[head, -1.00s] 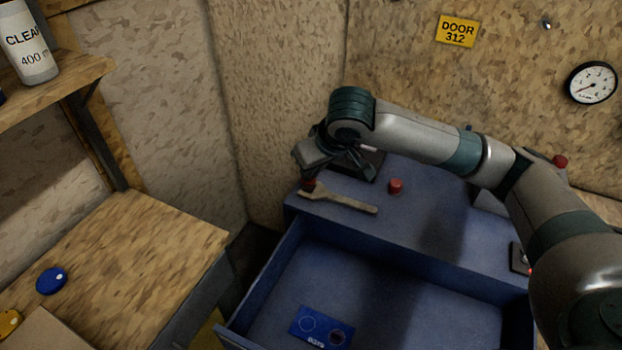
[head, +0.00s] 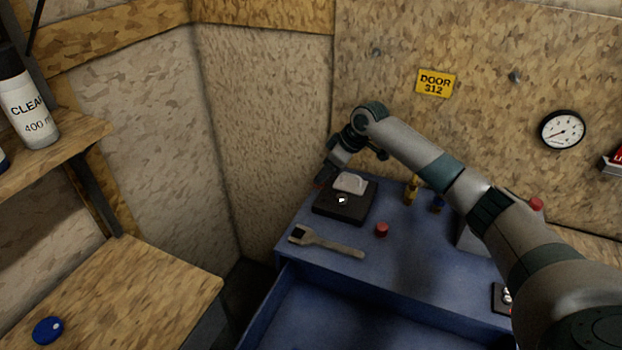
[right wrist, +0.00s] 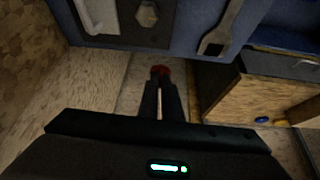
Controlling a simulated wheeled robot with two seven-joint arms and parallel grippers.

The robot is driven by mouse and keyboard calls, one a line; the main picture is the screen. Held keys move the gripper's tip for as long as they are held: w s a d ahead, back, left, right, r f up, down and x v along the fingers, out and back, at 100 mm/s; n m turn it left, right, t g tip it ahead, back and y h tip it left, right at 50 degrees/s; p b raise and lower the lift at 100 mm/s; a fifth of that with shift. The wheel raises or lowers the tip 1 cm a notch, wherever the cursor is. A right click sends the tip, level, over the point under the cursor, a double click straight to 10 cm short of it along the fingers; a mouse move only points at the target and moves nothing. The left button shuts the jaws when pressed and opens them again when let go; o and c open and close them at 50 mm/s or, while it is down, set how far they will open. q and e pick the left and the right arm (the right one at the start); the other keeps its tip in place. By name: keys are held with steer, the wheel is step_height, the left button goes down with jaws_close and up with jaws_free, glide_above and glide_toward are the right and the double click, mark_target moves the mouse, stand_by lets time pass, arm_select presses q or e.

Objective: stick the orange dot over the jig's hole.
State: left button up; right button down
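My right gripper (head: 324,178) is at the far left end of the blue cabinet top, just beyond the dark block. My left gripper is out of view.
A wrench (head: 330,243) and a red cap (head: 381,230) lie in front of the block. Small brass and blue pieces stand farther right. The blue drawer (head: 300,310) below is open. A wooden bench (head: 130,290) with a blue disc (head: 47,330) is at left.

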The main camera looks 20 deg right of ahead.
steer(key=shift+w+d+f+n, duration=0.15)
steer(key=shift+w+d, duration=0.05)
steer(key=shift+d, duration=0.35)
steer(key=shift+w+d+f+n, duration=0.15)
steer(key=shift+w+d, duration=0.05)
steer(key=shift+d, duration=0.35)
steer(key=shift+p, duration=0.35)
steer(key=shift+f+b, duration=1.15)
steer(key=shift+f, duration=1.65)
steer(key=shift+f, duration=0.5)
steer(key=shift+f, duration=0.4)
